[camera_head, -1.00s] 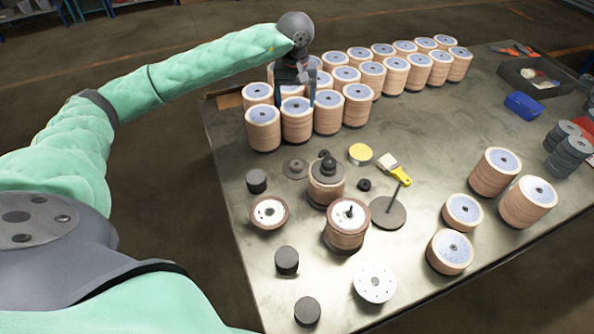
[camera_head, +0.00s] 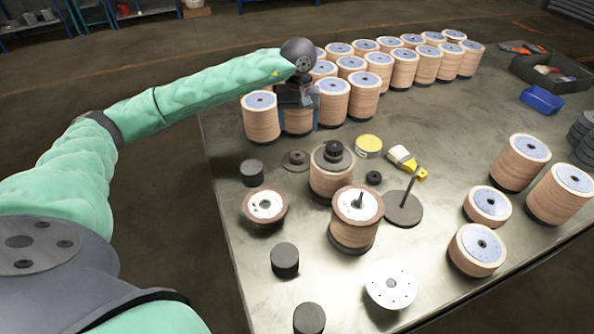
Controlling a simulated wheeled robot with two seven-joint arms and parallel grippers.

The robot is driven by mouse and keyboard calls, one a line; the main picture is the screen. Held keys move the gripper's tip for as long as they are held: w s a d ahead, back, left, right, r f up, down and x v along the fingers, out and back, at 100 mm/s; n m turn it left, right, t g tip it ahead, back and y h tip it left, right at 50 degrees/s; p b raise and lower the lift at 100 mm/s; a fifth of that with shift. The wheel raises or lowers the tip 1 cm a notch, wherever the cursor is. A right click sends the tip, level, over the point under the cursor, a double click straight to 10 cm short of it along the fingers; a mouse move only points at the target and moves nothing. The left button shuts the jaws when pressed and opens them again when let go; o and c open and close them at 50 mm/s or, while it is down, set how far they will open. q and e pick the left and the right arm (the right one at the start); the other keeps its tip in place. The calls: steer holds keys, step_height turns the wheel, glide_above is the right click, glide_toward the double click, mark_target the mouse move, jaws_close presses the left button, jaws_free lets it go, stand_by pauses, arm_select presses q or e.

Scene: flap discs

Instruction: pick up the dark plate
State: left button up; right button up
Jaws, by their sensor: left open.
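A dark round plate (camera_head: 401,210) with an upright rod lies flat on the table, right of the centre stacks. A smaller dark reddish disc with a raised hub (camera_head: 295,159) lies nearer my left gripper, beside a tall disc stack. Which one the task means I cannot tell. My left gripper (camera_head: 298,128) is open and points down at the front of the disc rows, beyond both discs. A disc stack (camera_head: 298,121) shows between its fingers; whether they touch it I cannot tell. My right gripper is out of view.
Several stacks of flap discs (camera_head: 333,102) stand in rows at the back. More stacks (camera_head: 478,250) stand at the right. A yellow tin (camera_head: 369,146), a brush (camera_head: 406,160) and dark cylinders (camera_head: 284,260) stand or lie around the middle. A blue box (camera_head: 541,99) is at the far right.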

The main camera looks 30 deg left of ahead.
arm_select(q)
steer(key=b, duration=0.3)
glide_above(297, 152)
step_height(297, 152, down, 4)
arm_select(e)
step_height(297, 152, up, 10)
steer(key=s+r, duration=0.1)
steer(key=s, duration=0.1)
arm_select(q)
steer(key=shift+s+d+f+p, duration=0.2)
steer(key=shift+f+p, duration=0.1)
steer(key=shift+f, duration=0.4)
steer(key=shift+s+d+f+p, duration=0.2)
steer(key=shift+f+p, duration=0.05)
steer(key=shift+f, duration=0.45)
steer(key=f+p, duration=0.2)
steer(key=f, duration=0.2)
steer(key=shift+s+f, duration=0.2)
steer(key=shift+f+p, duration=0.3)
steer(key=shift+f, duration=0.1)
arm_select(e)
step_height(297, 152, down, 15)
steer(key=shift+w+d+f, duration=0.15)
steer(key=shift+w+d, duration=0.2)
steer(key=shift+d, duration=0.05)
arm_select(q)
steer(key=c, duration=1.4)
steer(key=shift+o, duration=0.2)
steer(key=shift+r, duration=0.1)
